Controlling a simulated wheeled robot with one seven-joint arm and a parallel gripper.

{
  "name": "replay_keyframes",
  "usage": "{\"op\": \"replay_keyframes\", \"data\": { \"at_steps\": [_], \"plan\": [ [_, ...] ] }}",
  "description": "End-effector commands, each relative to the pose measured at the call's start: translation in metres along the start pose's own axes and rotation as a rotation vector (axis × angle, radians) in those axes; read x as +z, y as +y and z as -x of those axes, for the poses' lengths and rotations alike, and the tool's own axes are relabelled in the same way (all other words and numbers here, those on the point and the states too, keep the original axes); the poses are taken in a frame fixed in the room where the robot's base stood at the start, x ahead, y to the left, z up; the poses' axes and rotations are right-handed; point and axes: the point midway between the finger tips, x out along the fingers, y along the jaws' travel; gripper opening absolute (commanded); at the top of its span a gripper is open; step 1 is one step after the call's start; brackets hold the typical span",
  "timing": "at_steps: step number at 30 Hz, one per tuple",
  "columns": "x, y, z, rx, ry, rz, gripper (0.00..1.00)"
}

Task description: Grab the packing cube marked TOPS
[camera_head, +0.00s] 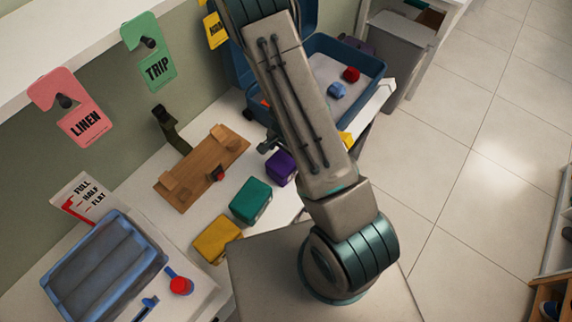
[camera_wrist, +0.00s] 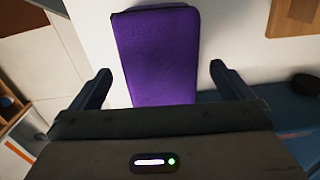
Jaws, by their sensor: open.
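A purple packing cube (camera_head: 281,167) lies on the white bench, partly behind my arm. A teal packing cube (camera_head: 251,201) and a yellow one (camera_head: 217,238) lie to its lower left in a row. No TOPS marking is legible on any of them. In the wrist view the purple cube (camera_wrist: 158,35) is large, with its near end between the two fingers of my gripper (camera_wrist: 160,69). The fingers are open, one on each side, and there is a gap to the cube at each. My gripper is mostly hidden behind my arm in the head view.
An open blue suitcase (camera_head: 372,68) with red and blue items stands beyond my arm. A wooden board (camera_head: 203,162) lies left of the cubes. A ribbed blue tray (camera_head: 105,267) and a red button (camera_head: 181,286) are at lower left. LINEN (camera_head: 85,122) and TRIP (camera_head: 158,70) tags hang on the wall.

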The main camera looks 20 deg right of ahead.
Motion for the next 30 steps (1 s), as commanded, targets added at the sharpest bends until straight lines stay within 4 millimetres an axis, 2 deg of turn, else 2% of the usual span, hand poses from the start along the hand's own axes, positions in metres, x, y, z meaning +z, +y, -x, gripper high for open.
{"op": "replay_keyframes", "data": {
  "at_steps": [5,15,24,26,30],
  "plan": [
    [0.0,0.0,-0.011,0.0,0.0,-0.001,1.0],
    [-0.001,0.0,-0.056,0.0,-0.001,-0.002,1.0],
    [0.0,-0.001,-0.058,-0.001,-0.001,0.0,1.0],
    [0.0,-0.001,-0.058,-0.001,-0.001,0.001,0.86],
    [0.0,-0.001,-0.058,-0.001,-0.001,0.001,0.48]
  ]
}}
